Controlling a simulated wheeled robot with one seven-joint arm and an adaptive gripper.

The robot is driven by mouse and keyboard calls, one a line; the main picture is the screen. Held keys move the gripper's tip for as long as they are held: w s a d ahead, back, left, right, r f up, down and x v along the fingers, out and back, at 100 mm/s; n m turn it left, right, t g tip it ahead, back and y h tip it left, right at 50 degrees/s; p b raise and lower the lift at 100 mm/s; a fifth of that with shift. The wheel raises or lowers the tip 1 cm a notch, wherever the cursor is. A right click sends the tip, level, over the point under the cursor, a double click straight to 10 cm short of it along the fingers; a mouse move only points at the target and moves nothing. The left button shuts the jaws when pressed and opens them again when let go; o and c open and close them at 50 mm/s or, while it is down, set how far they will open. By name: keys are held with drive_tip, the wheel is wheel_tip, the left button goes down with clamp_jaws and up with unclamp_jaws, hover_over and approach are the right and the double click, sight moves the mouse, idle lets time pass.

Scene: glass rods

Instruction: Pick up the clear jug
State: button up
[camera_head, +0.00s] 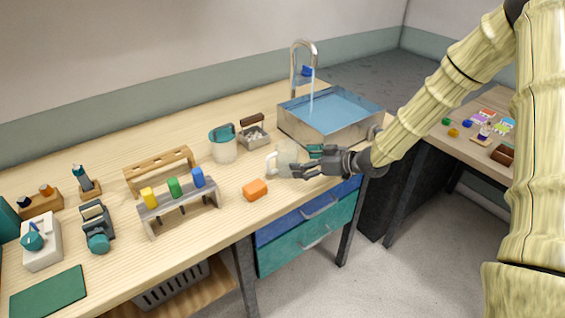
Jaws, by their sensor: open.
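The clear jug (284,156) stands upright on the wooden bench, left of the sink and close to the front edge. It looks pale and see-through, with its handle on the left side. My gripper (299,161) is open and reaches in from the right at the jug's level. Its dark fingers overlap the jug's right and lower parts in the picture. I cannot tell whether they touch it or are around it.
An orange block (255,190) lies left of the jug. A teal-topped container (223,146), a small metal basket (254,134) and the steel sink (300,127) with running water are behind. A rack with coloured caps (182,209) stands further left. Drawers (309,226) lie below the bench edge.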

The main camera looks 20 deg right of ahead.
sight(297, 153)
drive_tip(key=x, duration=0.3)
drive_tip(key=p+x, duration=0.1)
drive_tip(key=shift+s+a+f, duration=0.1)
drive_tip(key=shift+a+f, duration=0.1)
drive_tip(key=shift+a, duration=0.35)
drive_tip(key=shift+w+a+f, duration=0.1)
drive_tip(key=shift+w+f, duration=0.1)
drive_tip(key=c, duration=1.3)
drive_tip(key=shift+o, duration=0.2)
drive_tip(key=shift+r, duration=0.15)
drive_tip(key=shift+r, duration=0.4)
wheel_tip(297, 153, up, 3)
drive_tip(key=shift+f+b, duration=0.15)
drive_tip(key=shift+b, duration=0.3)
drive_tip(key=s+d+b, duration=0.1)
drive_tip(key=s+d, duration=0.1)
drive_tip(key=s, duration=0.5)
drive_tip(key=s+d+r+b, duration=0.1)
drive_tip(key=s+d, duration=0.1)
drive_tip(key=s, duration=0.6)
drive_tip(key=shift+s+r, duration=0.2)
drive_tip(key=shift+s, duration=0.1)
